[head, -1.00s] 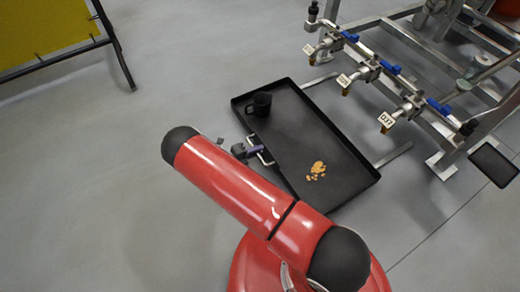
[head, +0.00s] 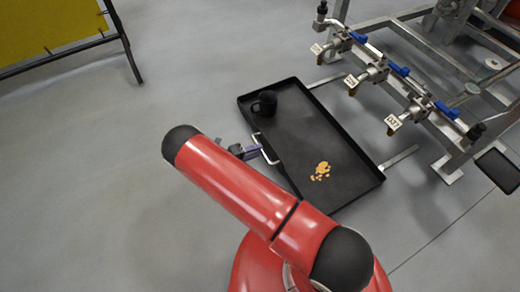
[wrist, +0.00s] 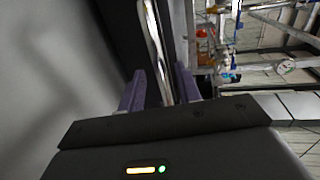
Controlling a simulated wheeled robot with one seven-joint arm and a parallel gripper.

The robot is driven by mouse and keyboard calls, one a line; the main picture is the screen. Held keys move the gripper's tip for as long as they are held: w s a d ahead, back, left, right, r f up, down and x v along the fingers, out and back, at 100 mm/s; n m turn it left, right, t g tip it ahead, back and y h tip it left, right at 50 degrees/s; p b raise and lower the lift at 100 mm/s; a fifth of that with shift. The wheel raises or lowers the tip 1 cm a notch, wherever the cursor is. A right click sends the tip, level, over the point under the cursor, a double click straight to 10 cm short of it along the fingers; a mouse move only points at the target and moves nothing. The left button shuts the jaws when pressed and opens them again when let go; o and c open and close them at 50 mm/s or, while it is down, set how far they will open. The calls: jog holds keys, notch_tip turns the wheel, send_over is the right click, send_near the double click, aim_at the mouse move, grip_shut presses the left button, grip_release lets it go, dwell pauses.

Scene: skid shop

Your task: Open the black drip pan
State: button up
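The black drip pan (head: 330,130) is a shallow rectangular tray low beside the skid, with bare rail lengths showing between it and the skid. A pale metal bar handle (head: 265,149) is on its near left side. A black mug (head: 264,103) and some orange-brown pieces (head: 321,171) are in the pan. My gripper (head: 252,152) is at the handle. In the wrist view, the handle bar (wrist: 157,45) runs between the two purple fingers of my gripper (wrist: 160,80). The fingers are apart, with narrow gaps showing beside the bar. Firm contact is not visible.
A yellow panel (head: 45,30) on dark legs stands at the upper left. The grey floor left of the pan is clear.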

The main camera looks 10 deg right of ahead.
jog(key=shift+v, duration=2.35)
jog(key=s+d+r+m+g+y+p, duration=0.1)
jog(key=d+r+m+g+y+p, duration=0.15)
jog(key=r+m, duration=0.7)
jog(key=s+d+r+m+g+y+p, duration=0.1)
jog(key=d+r+m+g+y, duration=0.2)
jog(key=r, duration=1.1)
jog(key=s+d+r+m+g+y+p, duration=0.1)
jog(key=s+d+r+m+y+p, duration=0.15)
jog(key=r+m, duration=0.75)
jog(key=s+d+r+m+t+y+p, duration=0.2)
jog(key=s+r+m+t+y, duration=0.1)
jog(key=s+r+m, duration=0.5)
jog(key=s+d+r+m+t+y+p, duration=0.3)
jog(key=s+r+m, duration=0.6)
jog(key=r, duration=0.5)
jog(key=shift+s+d+r+t+y, duration=0.15)
jog(key=shift+s+r+t+y, duration=0.15)
jog(key=shift+s, duration=0.9)
jog(key=shift+m, duration=0.25)
